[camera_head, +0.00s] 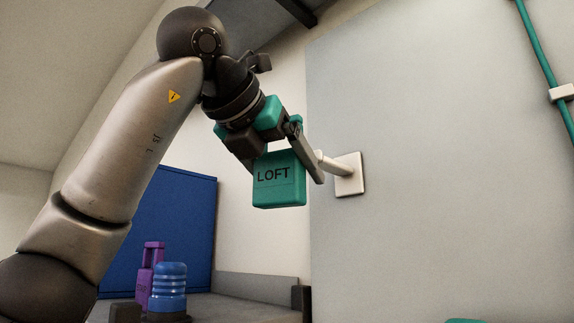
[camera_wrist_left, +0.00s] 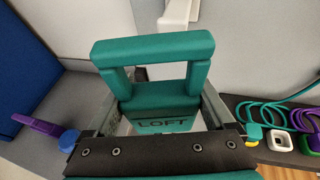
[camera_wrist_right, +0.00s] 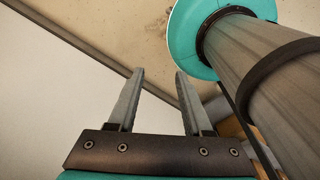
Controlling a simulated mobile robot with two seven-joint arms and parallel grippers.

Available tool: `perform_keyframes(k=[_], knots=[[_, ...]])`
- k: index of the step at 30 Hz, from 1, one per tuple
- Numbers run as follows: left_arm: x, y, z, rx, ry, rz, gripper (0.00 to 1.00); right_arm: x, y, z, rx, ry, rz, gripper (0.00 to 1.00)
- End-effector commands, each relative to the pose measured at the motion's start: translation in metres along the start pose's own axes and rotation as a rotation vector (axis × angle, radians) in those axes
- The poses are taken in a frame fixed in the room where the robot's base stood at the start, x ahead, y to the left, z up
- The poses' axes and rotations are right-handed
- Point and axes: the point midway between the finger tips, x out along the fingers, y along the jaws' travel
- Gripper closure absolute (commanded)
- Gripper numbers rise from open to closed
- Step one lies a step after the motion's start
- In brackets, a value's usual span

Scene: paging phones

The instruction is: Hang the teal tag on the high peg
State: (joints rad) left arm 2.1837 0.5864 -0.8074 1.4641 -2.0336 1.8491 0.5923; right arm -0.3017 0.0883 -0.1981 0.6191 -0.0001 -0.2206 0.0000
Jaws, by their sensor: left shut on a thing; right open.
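The teal tag (camera_head: 278,182), marked LOFT, hangs upright below my left gripper (camera_head: 287,148) in the head view. In the left wrist view the tag (camera_wrist_left: 165,123) sits between the fingers of my left gripper (camera_wrist_left: 160,108), which is shut on it. Its squared loop rises above the lettering. A white peg (camera_head: 330,165) on a square plate sticks out from the grey panel, just right of the tag. A finger covers the peg's near end, so I cannot tell whether the loop is around it. My right gripper (camera_wrist_right: 160,80) is open and empty in the right wrist view.
A purple object (camera_head: 151,272) and a blue ribbed cylinder (camera_head: 168,285) stand on a ledge, lower left, before a blue panel (camera_head: 190,225). A teal pipe (camera_head: 540,45) runs down the grey panel (camera_head: 440,180). Coiled teal cord (camera_wrist_left: 262,112) lies on a dark shelf.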

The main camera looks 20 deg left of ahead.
Motion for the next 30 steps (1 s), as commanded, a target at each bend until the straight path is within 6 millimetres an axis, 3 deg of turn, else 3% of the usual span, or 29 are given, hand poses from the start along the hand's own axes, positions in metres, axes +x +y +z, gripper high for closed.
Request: perform_keyframes(k=[13, 30], knots=[[0.017, -0.004, 0.006, -0.001, 0.001, 0.005, 0.77, -0.005, -0.013, -0.004, 0.004, 0.005, -0.017, 0.50], [0.049, -0.013, 0.016, -0.001, 0.001, 0.004, 0.77, -0.016, -0.006, -0.004, 0.000, 0.005, -0.009, 0.50]])
